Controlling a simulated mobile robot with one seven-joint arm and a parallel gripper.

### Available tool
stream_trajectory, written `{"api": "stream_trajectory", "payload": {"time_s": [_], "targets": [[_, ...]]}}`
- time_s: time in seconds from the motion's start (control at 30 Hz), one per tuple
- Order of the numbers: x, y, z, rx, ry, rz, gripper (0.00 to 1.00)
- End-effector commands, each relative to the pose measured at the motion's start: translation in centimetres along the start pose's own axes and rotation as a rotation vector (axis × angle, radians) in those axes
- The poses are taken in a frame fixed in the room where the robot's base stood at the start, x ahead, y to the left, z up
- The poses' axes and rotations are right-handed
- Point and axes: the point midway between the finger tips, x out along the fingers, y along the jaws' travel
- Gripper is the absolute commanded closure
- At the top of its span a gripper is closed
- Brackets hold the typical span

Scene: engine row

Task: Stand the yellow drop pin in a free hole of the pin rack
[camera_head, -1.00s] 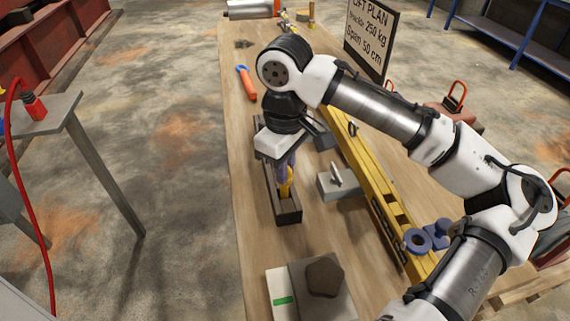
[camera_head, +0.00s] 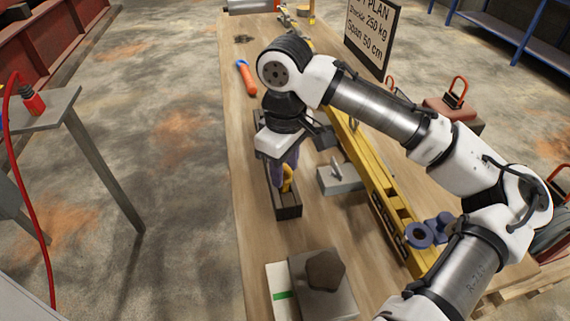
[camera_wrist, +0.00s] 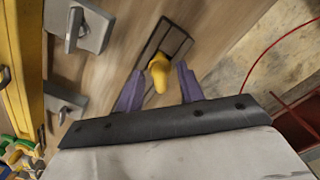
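The yellow drop pin (camera_head: 287,178) shows below my gripper, at a long dark open-topped holder on the bench (camera_head: 288,211). In the wrist view the pin (camera_wrist: 160,72) lies between my two purple fingers, with narrow gaps on both sides. My gripper (camera_wrist: 161,78) is open around the pin, pointing down. It also shows in the head view (camera_head: 286,168), where my wrist covers part of the holder. The holder also shows in the wrist view (camera_wrist: 177,41), partly behind the pin. I cannot make out any holes, nor tell whether this holder is the pin rack.
A yellow beam (camera_head: 366,165) runs along the bench to the right. A grey block with an upright plate (camera_head: 338,178) stands between. Blue rings (camera_head: 420,235) lie by the beam. The bench left of the holder is clear.

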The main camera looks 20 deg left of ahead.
Motion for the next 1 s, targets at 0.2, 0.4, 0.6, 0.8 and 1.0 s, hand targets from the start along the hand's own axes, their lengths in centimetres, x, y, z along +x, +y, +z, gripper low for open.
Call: {"api": "stream_trajectory", "payload": {"time_s": [0.2, 0.4, 0.6, 0.8, 1.0], "targets": [[-1.7, 0.0, -0.1, 0.0, 0.001, 0.003, 0.62], [-6.1, 0.0, -0.1, 0.0, 0.002, 0.003, 0.62], [-10.5, 0.1, 0.0, 0.002, -0.001, 0.004, 0.62], [-13.1, 0.0, 0.0, 0.001, -0.001, 0.002, 0.62], [-13.8, 0.0, 0.0, 0.0, 0.0, 0.001, 0.62]]}}
